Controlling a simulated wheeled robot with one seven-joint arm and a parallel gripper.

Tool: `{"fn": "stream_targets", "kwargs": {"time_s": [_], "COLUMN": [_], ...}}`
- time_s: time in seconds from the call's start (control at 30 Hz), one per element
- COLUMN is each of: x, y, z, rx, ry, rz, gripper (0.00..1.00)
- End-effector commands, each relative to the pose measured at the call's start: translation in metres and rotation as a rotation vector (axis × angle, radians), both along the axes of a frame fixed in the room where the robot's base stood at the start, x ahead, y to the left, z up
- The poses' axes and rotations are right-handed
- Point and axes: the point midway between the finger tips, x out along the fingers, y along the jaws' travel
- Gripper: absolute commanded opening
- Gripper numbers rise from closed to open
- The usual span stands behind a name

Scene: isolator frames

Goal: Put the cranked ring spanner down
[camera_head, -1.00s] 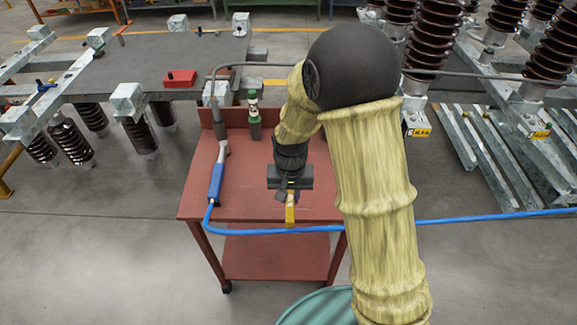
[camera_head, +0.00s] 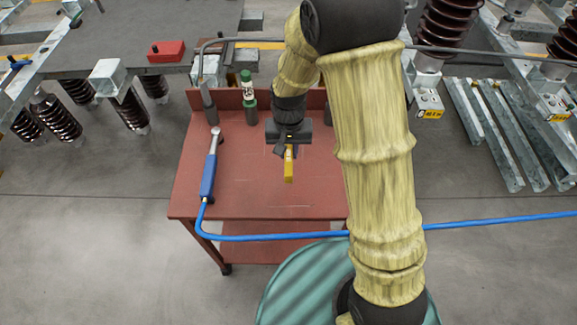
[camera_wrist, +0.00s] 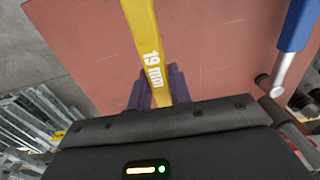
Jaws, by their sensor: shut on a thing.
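My gripper (camera_head: 288,146) is over the red table (camera_head: 240,200), pointing down. It is shut on the yellow cranked ring spanner (camera_head: 289,170), which also shows in the wrist view (camera_wrist: 143,28) with "19 mm" printed on its shank. The dark fingers (camera_wrist: 157,90) close on the shank from both sides. The spanner's far end runs out of the wrist view, and I cannot tell its exact height above the tabletop. The tabletop beneath and around it is bare.
A blue-handled ratchet tool (camera_head: 210,168) lies on the table's left side, with a blue hose (camera_head: 280,237) along the front.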

Motion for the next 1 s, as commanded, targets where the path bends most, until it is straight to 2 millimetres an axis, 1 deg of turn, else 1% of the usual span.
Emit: {"fn": "stream_targets", "kwargs": {"time_s": [0.13,0.23,0.5,0.57,0.63,0.9,1.0], "x": [0.000,0.000,-0.001,0.000,0.000,0.000,0.000], "y": [0.000,0.000,0.000,0.000,0.000,0.000,0.000], "z": [-0.001,-0.008,-0.054,-0.060,-0.063,-0.063,-0.071], "rx": [0.000,-0.001,-0.002,-0.001,0.000,0.000,0.000], "ry": [0.000,0.003,0.005,0.002,0.001,0.000,0.001], "rz": [0.000,0.000,0.000,0.000,0.000,0.000,0.000], "gripper": [0.00,0.00,0.00,0.00,0.00,0.00,0.00]}}
